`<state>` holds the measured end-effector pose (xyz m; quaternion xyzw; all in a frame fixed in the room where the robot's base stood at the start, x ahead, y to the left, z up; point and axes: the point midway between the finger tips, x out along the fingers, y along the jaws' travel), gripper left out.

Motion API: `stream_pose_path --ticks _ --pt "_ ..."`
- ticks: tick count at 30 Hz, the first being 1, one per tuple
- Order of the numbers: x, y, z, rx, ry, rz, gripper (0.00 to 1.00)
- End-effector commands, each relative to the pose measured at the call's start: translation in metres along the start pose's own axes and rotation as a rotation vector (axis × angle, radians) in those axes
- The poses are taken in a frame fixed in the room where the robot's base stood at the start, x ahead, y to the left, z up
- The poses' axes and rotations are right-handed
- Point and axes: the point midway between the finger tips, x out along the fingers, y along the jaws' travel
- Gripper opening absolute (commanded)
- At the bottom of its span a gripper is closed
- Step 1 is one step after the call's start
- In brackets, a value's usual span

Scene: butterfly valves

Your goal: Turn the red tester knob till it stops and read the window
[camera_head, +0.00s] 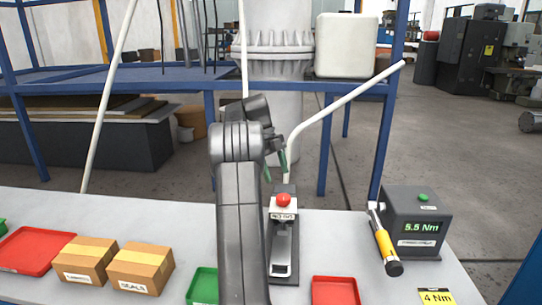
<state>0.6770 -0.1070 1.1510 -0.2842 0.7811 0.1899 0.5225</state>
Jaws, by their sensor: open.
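A round red knob (284,200) sits on a pale block at the top of a dark upright-looking fixture (284,270) on the bench. A small label plate (284,216) is just below the knob; its text is too small to read. A silver lever-like part lies lower on the fixture. My gripper (275,165) is open, with green fingertips, above and slightly behind the knob in the picture, apart from it. A dark box (422,205) at right has a window (421,227) reading 5.5 Nm.
A yellow-handled wrench (385,248) leans at the box's left side. A yellow card (436,297) reads 4 Nm. Two cardboard boxes (140,268), red trays (335,291) and a green tray (204,287) lie on the grey bench. A blue frame with white pipes stands behind.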

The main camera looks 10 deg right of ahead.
Motion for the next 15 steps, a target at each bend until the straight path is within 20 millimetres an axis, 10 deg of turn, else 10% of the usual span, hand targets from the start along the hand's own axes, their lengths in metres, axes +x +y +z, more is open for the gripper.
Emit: stream_pose_path --ticks 15 --pt "-0.056 0.0 -0.001 0.0 0.001 0.0 0.64"
